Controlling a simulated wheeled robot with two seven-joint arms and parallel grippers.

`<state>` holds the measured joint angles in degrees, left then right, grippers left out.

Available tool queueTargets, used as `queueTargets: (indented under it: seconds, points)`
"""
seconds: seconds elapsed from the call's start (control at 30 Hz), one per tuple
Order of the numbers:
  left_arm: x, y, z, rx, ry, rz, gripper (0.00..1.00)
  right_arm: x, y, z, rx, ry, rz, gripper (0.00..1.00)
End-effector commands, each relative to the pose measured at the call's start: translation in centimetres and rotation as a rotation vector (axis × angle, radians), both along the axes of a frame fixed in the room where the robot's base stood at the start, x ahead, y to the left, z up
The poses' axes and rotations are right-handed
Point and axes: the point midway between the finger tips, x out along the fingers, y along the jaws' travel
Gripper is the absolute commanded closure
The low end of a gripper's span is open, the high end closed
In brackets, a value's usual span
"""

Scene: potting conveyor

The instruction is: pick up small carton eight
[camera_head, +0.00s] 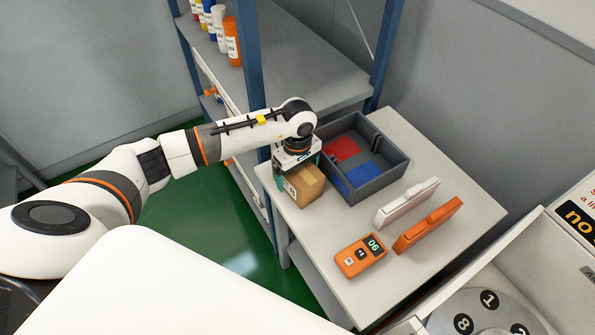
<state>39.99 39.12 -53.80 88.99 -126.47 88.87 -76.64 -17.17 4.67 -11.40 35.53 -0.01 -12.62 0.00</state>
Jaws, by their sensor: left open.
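A small brown carton (305,188) sits on the grey table near its left edge, beside the dark grey bin. A label with print shows on its left face, but I cannot read the number. My left gripper (296,170) points down at the carton from above. Its fingers are open around or just beside the carton's top, and I cannot tell whether they touch it. The gripper body hides part of the carton's top and back. My right gripper is not in view.
A dark grey bin (388,184) with red and blue areas inside stands just right of the carton. A white case (408,204), an orange case (428,226) and an orange handheld device (361,255) lie nearer. A blue-posted shelf (255,50) stands behind.

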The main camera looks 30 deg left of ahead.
Motion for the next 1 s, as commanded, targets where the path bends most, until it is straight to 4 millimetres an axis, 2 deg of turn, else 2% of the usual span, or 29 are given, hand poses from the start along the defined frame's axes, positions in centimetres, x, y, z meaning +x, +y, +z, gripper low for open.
queueTargets:
  seconds: [0.13,0.37,0.7,1.0]
  points:
    - [-0.06,-0.01,-1.28,0.0,0.001,0.0,0.06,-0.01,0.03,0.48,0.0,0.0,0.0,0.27]
    - [-0.02,-0.01,-1.47,0.0,-0.001,-0.001,0.06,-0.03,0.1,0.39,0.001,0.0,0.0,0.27]
    - [-0.01,-0.02,-1.43,0.0,-0.001,0.0,0.62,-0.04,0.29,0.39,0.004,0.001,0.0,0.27]
    - [0.1,-0.01,-0.83,-0.001,-0.005,-0.001,0.62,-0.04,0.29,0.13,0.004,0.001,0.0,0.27]
